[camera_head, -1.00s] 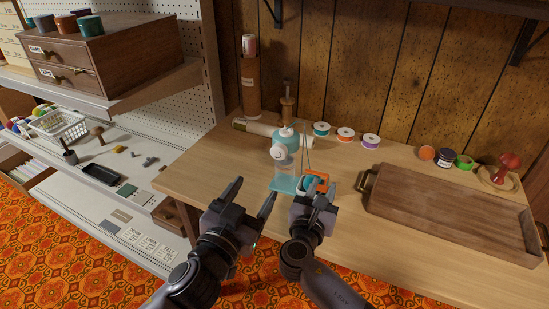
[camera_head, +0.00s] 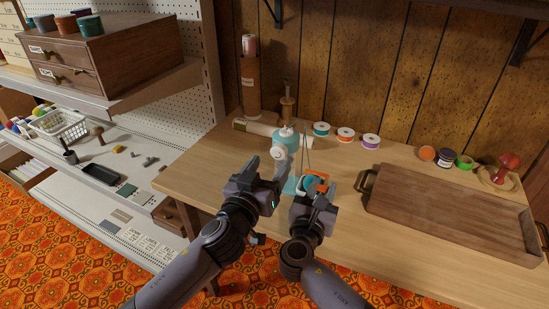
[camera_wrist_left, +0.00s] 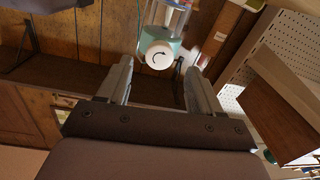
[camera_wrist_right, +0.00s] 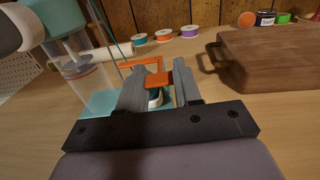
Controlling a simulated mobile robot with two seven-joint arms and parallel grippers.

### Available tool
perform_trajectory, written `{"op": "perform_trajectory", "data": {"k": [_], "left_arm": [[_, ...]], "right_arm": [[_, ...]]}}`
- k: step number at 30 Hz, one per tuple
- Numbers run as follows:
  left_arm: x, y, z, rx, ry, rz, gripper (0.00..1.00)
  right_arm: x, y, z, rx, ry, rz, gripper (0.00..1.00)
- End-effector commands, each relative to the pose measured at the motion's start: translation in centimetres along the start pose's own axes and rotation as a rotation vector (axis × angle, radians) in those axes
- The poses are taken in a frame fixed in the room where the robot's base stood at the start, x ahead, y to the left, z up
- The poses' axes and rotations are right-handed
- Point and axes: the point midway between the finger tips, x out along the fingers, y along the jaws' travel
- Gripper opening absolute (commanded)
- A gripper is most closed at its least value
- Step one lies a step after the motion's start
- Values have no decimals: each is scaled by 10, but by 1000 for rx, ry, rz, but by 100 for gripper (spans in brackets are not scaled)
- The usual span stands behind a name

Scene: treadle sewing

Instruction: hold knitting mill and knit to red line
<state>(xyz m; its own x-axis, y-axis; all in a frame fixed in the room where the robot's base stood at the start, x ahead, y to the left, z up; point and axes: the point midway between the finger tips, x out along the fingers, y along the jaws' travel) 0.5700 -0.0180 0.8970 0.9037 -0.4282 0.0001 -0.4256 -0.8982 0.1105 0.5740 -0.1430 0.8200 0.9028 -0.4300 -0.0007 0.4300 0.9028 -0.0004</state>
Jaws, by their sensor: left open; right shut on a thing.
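The knitting mill (camera_head: 285,138) is teal and white with a clear lower tube and a teal base, upright near the front of the table. Its white round knob (camera_wrist_left: 158,56) bears a curved arrow. My left gripper (camera_head: 268,178) is open; in the left wrist view the knob shows ahead, between and beyond the fingertips. My right gripper (camera_wrist_right: 152,82) is shut on an orange part (camera_wrist_right: 158,78) at the mill's base, right of the tube. A thin teal strand rises above it. A faint reddish band (camera_wrist_right: 80,70) shows on the mill in the right wrist view.
A wooden tray (camera_head: 450,212) with metal handles lies right of the mill. Several thread spools (camera_head: 346,134) stand behind. A white roll (camera_head: 258,128) lies behind the mill. A shelf unit (camera_head: 150,110) stands at the left.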

Motion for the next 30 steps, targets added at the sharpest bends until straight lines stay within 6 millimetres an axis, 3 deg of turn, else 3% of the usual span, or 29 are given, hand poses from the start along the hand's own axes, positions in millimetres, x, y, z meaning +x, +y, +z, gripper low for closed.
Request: {"op": "perform_trajectory", "data": {"k": [9,23,28,30], "left_arm": [[32,1,-1,0,1,1,65],[38,0,0,1,0,1,65],[38,0,0,1,0,1,10],[38,0,0,1,0,1,9]], "right_arm": [[0,0,0,1,-1,0,0],[0,0,0,1,-1,0,0],[0,0,0,0,-1,0,0],[0,0,0,0,-1,0,0]]}}
